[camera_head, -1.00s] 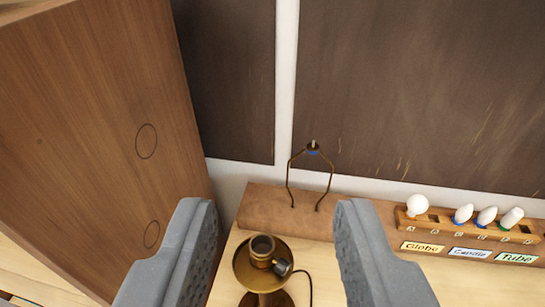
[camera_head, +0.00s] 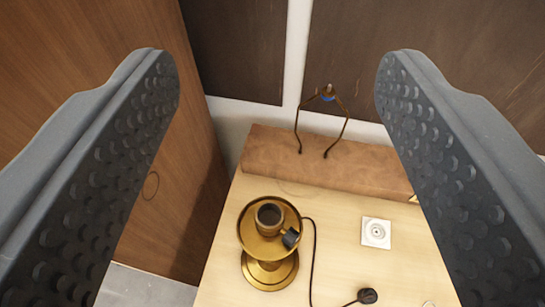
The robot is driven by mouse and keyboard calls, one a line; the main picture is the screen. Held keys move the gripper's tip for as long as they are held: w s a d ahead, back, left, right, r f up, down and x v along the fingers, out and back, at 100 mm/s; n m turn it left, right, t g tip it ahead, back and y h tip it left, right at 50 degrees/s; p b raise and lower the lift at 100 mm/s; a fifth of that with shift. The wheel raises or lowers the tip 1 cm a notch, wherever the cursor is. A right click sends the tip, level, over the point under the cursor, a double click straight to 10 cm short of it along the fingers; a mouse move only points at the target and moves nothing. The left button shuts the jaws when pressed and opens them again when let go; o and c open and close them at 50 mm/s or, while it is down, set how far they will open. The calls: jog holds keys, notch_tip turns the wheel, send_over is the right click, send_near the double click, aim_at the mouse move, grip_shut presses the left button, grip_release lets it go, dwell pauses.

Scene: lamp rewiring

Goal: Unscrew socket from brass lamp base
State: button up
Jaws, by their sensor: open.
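The brass lamp base (camera_head: 268,272) stands on the light wooden table, seen from above, with a round brass dish at its top. The socket (camera_head: 268,214), a short brass cup with a dark opening, sits on the middle of the dish. A dark switch knob (camera_head: 290,238) sticks out from its lower right side. My gripper (camera_head: 277,75) is open and empty. Its two grey dimpled fingers are spread wide on either side of the view, above and apart from the lamp. A black cord (camera_head: 313,262) runs from the lamp to a plug (camera_head: 367,296).
A white wall outlet plate (camera_head: 376,232) lies right of the lamp. A tall wooden panel (camera_head: 165,215) rises at the left. The table (camera_head: 345,205) between is mostly clear.

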jog(key=n+g+p, duration=0.9)
jog(key=n+g, duration=0.6)
send_over(270, 225)
jog(key=shift+f, duration=9.5)
jog(key=shift+f+p, duration=0.3)
jog(key=shift+f, duration=4.4)
